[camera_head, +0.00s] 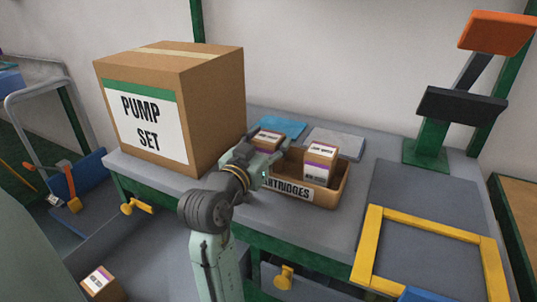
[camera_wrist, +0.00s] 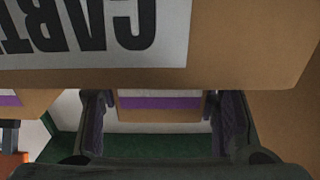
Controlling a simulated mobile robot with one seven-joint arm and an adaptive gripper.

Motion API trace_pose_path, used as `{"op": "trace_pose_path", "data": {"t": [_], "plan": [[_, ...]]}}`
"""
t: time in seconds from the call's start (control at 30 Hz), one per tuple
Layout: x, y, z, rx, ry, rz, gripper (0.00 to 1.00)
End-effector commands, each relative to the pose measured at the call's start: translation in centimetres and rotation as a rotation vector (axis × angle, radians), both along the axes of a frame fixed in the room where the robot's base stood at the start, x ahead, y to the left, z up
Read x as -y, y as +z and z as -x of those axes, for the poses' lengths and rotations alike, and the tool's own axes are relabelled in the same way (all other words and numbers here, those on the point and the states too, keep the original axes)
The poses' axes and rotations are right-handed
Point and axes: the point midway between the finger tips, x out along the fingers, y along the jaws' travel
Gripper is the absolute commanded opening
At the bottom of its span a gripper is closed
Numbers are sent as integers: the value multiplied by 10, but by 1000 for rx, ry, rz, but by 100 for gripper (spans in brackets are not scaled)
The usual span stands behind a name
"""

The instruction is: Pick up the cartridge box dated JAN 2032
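A cardboard tray labelled CARTRIDGES (camera_head: 325,198) stands on the grey bench and holds two small brown boxes with white and purple labels. The left box (camera_head: 267,139) is partly hidden behind my gripper (camera_head: 265,160); the right box (camera_head: 319,160) stands upright and clear of it. Their dates are too small to read surely. In the wrist view, the picture is upside down: one box (camera_wrist: 160,112) shows between my two open fingers (camera_wrist: 160,125), with narrow gaps on both sides. The other box (camera_wrist: 22,105) is at the left edge. The tray's front (camera_wrist: 235,50) fills the top.
A large PUMP SET carton (camera_head: 180,110) stands left of the tray. Blue (camera_head: 283,126) and grey (camera_head: 335,142) flat pieces lie behind it. A yellow frame (camera_head: 430,225) is on the right. Another small labelled box (camera_head: 101,284) sits low at the left front.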

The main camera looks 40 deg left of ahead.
Motion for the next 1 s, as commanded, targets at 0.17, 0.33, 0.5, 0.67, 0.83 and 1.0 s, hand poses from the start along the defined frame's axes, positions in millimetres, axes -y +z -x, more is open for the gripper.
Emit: {"op": "trace_pose_path", "data": {"t": [0.17,0.33,0.5,0.67,0.83,1.0], "plan": [[0,0,0,0,0,0,41],[0,0,0,0,0,0,30],[0,0,0,0,0,0,19],[0,0,0,1,0,0,18],[0,6,0,1,0,-1,18],[0,26,0,1,-1,-1,18]]}}
